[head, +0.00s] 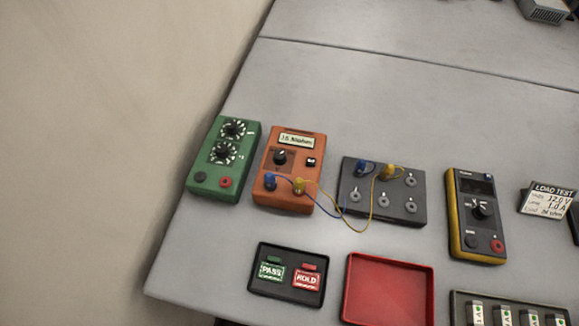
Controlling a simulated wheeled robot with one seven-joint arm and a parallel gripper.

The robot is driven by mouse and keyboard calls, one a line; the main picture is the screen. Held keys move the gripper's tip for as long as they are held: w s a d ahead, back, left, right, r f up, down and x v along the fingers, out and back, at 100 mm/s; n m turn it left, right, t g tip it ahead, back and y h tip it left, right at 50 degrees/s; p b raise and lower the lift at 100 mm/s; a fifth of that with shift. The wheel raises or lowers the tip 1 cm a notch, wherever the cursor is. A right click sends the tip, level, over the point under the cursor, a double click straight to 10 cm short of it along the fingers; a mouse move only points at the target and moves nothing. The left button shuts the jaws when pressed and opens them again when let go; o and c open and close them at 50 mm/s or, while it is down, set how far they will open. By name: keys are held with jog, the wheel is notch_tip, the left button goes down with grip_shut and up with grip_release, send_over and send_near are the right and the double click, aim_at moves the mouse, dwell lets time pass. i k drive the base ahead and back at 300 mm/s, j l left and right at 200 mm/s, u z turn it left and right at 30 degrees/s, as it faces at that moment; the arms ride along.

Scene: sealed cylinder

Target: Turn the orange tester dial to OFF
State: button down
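The orange tester (291,174) lies on the grey table, left of the middle in the head view. Its black dial (280,157) is below a small display (296,139) whose text is too small to read surely. The dial carries a light pointer mark, but I cannot tell which label it points at. A small black button or switch (310,162) is right of the dial. A blue plug (270,180) and a yellow plug (299,186) sit at the tester's lower end. My gripper does not show in this view.
A green box (223,160) stands close left. Blue and yellow leads run right to a dark terminal block (383,191). A yellow-edged meter (475,215), a PASS/HOLD tray (287,275), a red tray (388,290) and a LOAD TEST card (547,200) lie around.

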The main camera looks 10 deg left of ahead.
aim_at(280, 157)
jog(key=l+u, duration=0.35)
jog(key=k+l+u, duration=0.15)
jog(key=l+u, duration=0.25)
jog(key=k+l+u, duration=0.1)
jog(key=l+u, duration=0.25)
jog(key=l, duration=0.1)
